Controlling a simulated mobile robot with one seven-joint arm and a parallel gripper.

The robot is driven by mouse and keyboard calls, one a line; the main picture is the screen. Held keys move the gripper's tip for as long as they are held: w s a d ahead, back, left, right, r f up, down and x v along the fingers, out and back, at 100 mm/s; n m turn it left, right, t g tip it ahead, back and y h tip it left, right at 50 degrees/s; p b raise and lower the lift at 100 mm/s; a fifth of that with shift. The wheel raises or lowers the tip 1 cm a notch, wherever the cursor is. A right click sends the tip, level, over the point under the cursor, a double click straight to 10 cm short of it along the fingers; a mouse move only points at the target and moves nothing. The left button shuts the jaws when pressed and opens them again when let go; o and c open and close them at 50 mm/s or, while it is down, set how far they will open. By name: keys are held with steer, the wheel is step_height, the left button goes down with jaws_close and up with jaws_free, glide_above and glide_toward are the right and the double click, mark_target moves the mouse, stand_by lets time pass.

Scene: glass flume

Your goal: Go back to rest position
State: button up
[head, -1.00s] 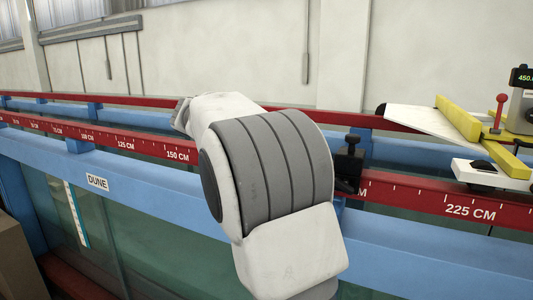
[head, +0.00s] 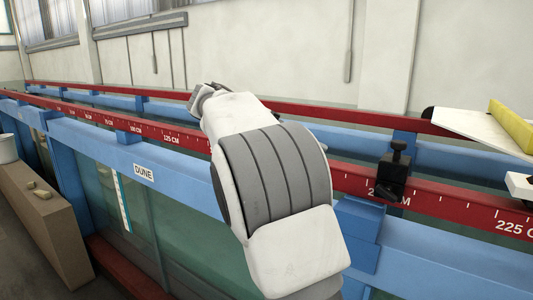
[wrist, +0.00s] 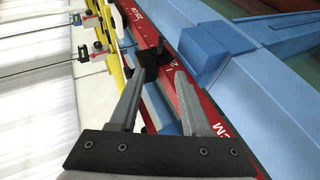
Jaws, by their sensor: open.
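My gripper (wrist: 158,88) shows in the wrist view with its two grey fingers spread apart and nothing between them. Beyond the fingertips is a black clamp block (wrist: 150,66) on the red scale rail (wrist: 203,88). In the head view my white and grey arm reaches over the flume and hides part of the rail. The fingers are hidden there behind the arm. The black clamp (head: 395,172) sits on the red rail (head: 450,200) to the right of my arm, apart from it.
The blue flume frame (head: 430,245) with a "DUNE" label and glass walls runs across the view. A white and yellow carriage (head: 480,124) stands at the right. A brown box (head: 45,215) with small pieces on top and a pale bucket (head: 7,148) stand at the left.

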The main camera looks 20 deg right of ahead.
steer(key=shift+d, duration=0.1)
steer(key=s+d+f+n+t+y+b, duration=0.2)
steer(key=s+f+n+t+y, duration=0.25)
steer(key=s+f, duration=0.3)
steer(key=s+a+f+n+t+y+b, duration=0.1)
steer(key=s+a+f+n+t+y, duration=0.1)
steer(key=s+a+f+t+y, duration=0.4)
steer(key=s+a+f+y, duration=0.1)
steer(key=s+a+f, duration=0.4)
steer(key=s, duration=0.3)
steer(key=shift+f+n+b, duration=0.35)
steer(key=shift+f, duration=0.35)
